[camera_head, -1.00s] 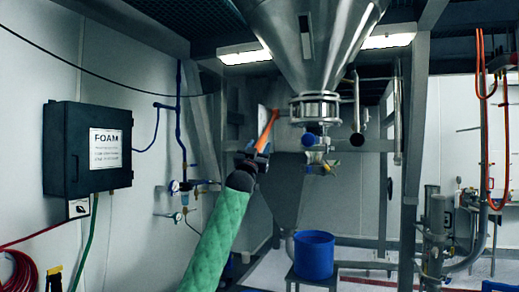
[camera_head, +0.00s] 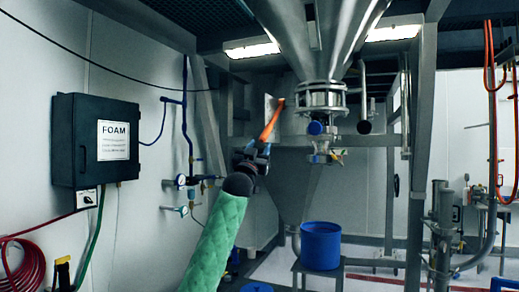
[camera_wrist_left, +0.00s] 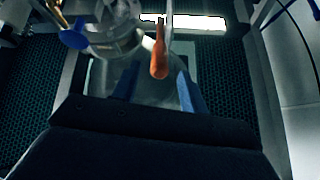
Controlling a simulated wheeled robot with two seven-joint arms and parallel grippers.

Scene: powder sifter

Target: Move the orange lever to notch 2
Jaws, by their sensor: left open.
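The orange lever (camera_head: 272,120) hangs at a slant in front of a pale plate (camera_head: 268,105), left of the hopper's outlet. No notch marks are legible. My left gripper (camera_head: 262,150) is open just below the lever's lower end in the head view. In the left wrist view the lever's rounded end (camera_wrist_left: 159,60) shows between the two blue fingers (camera_wrist_left: 158,84), nearer neither by much. Whether it is inside the jaws or just beyond them I cannot tell. My right gripper is not in view.
The steel hopper (camera_head: 318,40) and its valve with a blue handle (camera_head: 315,128) are right of the lever. A blue bucket (camera_head: 321,245) stands below on a stand. The dark FOAM box (camera_head: 100,140) and blue pipes (camera_head: 185,130) are on the left wall.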

